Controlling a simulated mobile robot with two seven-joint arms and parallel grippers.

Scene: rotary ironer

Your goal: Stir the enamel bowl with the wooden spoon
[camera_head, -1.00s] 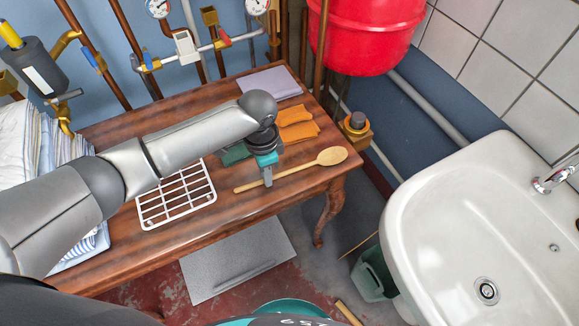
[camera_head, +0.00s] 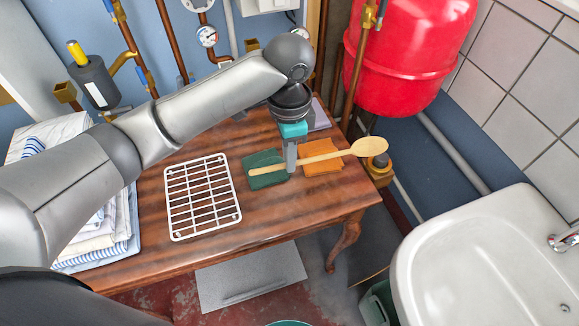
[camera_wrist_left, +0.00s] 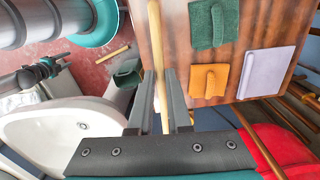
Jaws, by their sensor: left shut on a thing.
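The wooden spoon (camera_head: 322,156) is in my left gripper (camera_head: 291,164). The jaws are shut on its handle and the bowl of the spoon points right. It appears raised above the table and passes in front of the green and orange cloths. In the left wrist view the spoon (camera_wrist_left: 157,50) runs between the fingers (camera_wrist_left: 160,78). A dark part with a teal band at the left of that view looks like my right gripper (camera_wrist_left: 42,72); its jaws are too small to read. I cannot see the enamel bowl in any view.
The wooden table (camera_head: 275,220) holds a white rack (camera_head: 203,196), a green cloth (camera_head: 262,180), an orange cloth (camera_head: 324,166) and folded linens (camera_head: 95,240). A white sink (camera_head: 480,260) stands at the right. A red tank (camera_head: 410,55) and pipes stand behind.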

